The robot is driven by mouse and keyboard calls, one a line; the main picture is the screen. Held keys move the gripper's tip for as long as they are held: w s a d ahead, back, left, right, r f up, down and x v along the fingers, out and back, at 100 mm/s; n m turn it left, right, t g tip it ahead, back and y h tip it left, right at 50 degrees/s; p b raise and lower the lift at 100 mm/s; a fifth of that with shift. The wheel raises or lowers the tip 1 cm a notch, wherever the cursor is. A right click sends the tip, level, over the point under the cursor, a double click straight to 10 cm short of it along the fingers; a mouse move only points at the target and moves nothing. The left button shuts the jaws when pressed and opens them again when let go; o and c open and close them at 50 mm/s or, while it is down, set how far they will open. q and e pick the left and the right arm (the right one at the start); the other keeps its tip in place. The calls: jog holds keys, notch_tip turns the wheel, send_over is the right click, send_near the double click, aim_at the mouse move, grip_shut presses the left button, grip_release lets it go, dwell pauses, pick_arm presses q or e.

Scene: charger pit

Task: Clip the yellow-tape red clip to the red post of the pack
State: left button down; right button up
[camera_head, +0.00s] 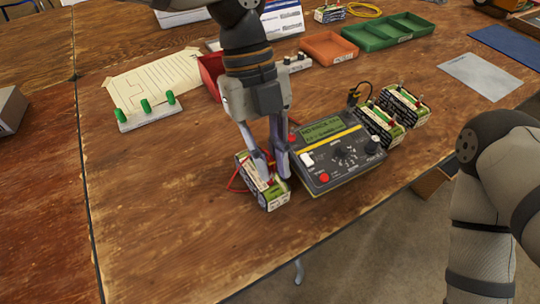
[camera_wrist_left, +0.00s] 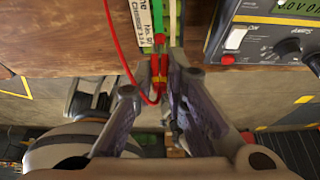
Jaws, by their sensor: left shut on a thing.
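The red clip with a yellow band (camera_wrist_left: 158,80) is between my left gripper's fingertips in the wrist view, and a red lead loops from it. My left gripper (camera_head: 270,178) is shut on this clip, right over the near pack. The pack (camera_head: 275,200) is a small white and green labelled box on the table, left of the charger. It also shows at the top of the wrist view (camera_wrist_left: 146,28), with a green strip along it. The clip's tip is at the pack's end. My right gripper is out of view.
The charger (camera_head: 318,182), with screen and knobs, stands close to the right of the pack. More packs (camera_head: 408,108) stand beyond it. A red bin (camera_head: 211,78), an orange tray (camera_head: 328,48) and a green tray (camera_head: 390,32) lie behind. The table's front left is clear.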

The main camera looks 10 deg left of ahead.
aim_at(270, 158)
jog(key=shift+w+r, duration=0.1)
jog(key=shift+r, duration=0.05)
pick_arm(q)
jog(key=c, duration=1.5)
grip_release()
jog(key=shift+c, duration=0.2)
jog(key=shift+o, duration=1.1)
jog(key=shift+r+p, duration=0.6)
jog(key=shift+r, duration=0.8)
jog(key=shift+r+p, duration=0.6)
jog(key=shift+r, duration=1.75)
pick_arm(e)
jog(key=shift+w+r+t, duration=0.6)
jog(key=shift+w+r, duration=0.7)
